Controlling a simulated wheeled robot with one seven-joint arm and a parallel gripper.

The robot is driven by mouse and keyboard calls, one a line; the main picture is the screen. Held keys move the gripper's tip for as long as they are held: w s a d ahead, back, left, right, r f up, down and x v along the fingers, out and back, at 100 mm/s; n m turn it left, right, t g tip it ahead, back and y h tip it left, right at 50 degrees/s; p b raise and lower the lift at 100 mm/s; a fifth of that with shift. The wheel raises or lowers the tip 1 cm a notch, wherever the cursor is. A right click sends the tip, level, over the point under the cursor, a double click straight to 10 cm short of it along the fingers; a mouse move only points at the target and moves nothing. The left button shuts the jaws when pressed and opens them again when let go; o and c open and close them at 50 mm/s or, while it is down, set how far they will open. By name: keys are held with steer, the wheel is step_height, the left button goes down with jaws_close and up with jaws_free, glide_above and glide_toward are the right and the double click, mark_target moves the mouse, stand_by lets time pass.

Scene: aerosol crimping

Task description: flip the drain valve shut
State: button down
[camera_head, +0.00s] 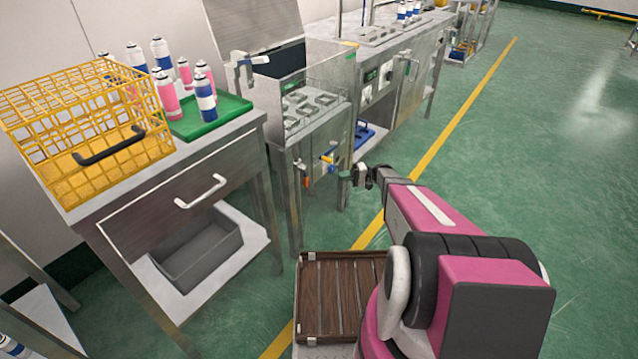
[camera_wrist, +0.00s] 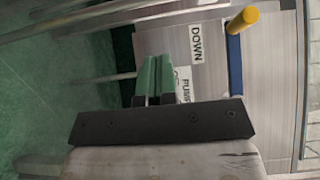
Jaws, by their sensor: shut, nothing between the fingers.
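A valve lever with a blue bar and a yellow end (camera_head: 328,157) is on the front of the steel bath unit. In the wrist view the yellow end (camera_wrist: 243,20) is at the upper right, with the blue bar (camera_wrist: 235,65) running down the picture from it. My gripper (camera_head: 346,175) is to the right of the lever in the head view. Its green fingertips (camera_wrist: 154,62) are together and empty, and apart from the lever. The lower end of the blue bar is hidden behind my gripper's dark body. I cannot tell the lever's exact angle.
A "DOWN" label (camera_wrist: 196,43) is on the panel between fingers and lever; another label (camera_wrist: 183,85) is partly hidden. A steel table at left holds a yellow wire basket (camera_head: 75,125) and a green tray (camera_head: 215,122) with cans. Green floor is open at right.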

steer(key=s+a, duration=0.4)
steer(key=a, duration=0.8)
steer(key=shift+s+a, duration=0.15)
steer(key=shift+s, duration=0.05)
steer(key=shift+s+a+f, duration=0.1)
steer(key=shift+s+a, duration=0.05)
steer(key=shift+s, duration=0.05)
